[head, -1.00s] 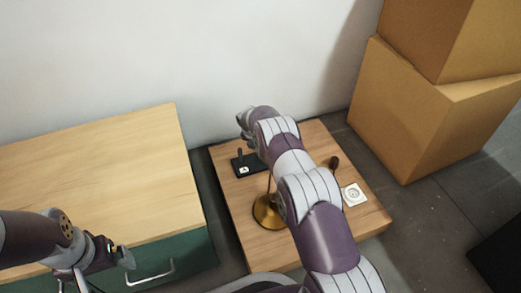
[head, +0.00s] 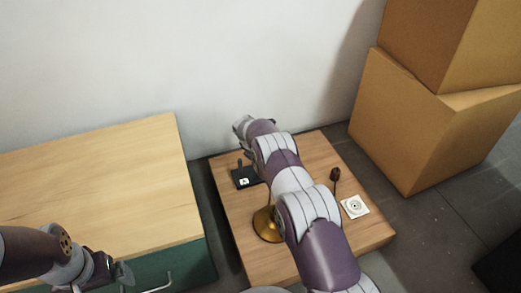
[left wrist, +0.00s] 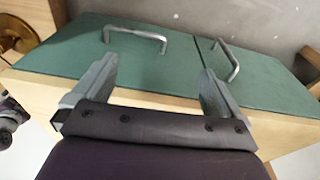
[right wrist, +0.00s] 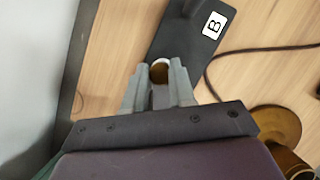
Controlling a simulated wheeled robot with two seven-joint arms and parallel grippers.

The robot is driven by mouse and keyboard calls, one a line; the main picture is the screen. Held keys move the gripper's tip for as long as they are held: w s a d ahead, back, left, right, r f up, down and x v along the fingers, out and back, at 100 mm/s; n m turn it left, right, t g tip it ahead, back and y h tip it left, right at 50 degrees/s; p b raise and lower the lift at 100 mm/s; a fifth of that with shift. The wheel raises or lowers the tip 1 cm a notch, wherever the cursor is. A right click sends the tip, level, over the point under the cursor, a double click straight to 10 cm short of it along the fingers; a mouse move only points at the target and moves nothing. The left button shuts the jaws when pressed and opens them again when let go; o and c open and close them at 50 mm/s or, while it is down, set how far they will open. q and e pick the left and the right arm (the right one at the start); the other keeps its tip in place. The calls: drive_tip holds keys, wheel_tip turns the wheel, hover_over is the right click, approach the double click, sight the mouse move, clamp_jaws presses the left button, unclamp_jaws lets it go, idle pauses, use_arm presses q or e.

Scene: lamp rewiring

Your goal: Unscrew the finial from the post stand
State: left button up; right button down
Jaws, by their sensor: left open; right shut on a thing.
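The post stand (head: 244,179) is a black flat base with a short upright post and a white label, near the back left of the low wooden table. In the right wrist view its base (right wrist: 186,35) bears a "B". My right gripper (right wrist: 160,72) is over the stand with its fingers shut on a small round brass-coloured piece with a pale rim, which looks like the finial. The fingers hide most of the post below, so I cannot tell whether the finial still touches it. My left gripper (left wrist: 155,82) is open and empty, in front of the green cabinet.
A brass lamp base (head: 266,224) stands on the table (head: 270,262), partly behind my right arm. A dark cord (right wrist: 222,66) lies near the stand. A white plate (head: 355,207) sits at the table's right. Cardboard boxes (head: 410,120) and the green cabinet (left wrist: 180,66) flank it.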

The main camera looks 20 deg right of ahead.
drive_tip(key=n+p, duration=0.1)
drive_tip(key=r+n+t+p, duration=0.1)
drive_tip(key=n+p, duration=0.1)
drive_tip(key=shift+s+d+y, duration=0.1)
drive_tip(key=shift+s+y, duration=0.05)
drive_tip(key=shift+y, duration=0.25)
drive_tip(key=shift+f+n+t+y+p, duration=0.3)
drive_tip(key=shift+f+n+y, duration=0.15)
drive_tip(key=shift+n, duration=0.75)
use_arm(q)
wheel_tip(320, 180, up, 5)
use_arm(e)
drive_tip(key=c, duration=0.9)
unclamp_jaws()
drive_tip(key=shift+o, duration=0.2)
drive_tip(key=shift+f, duration=0.1)
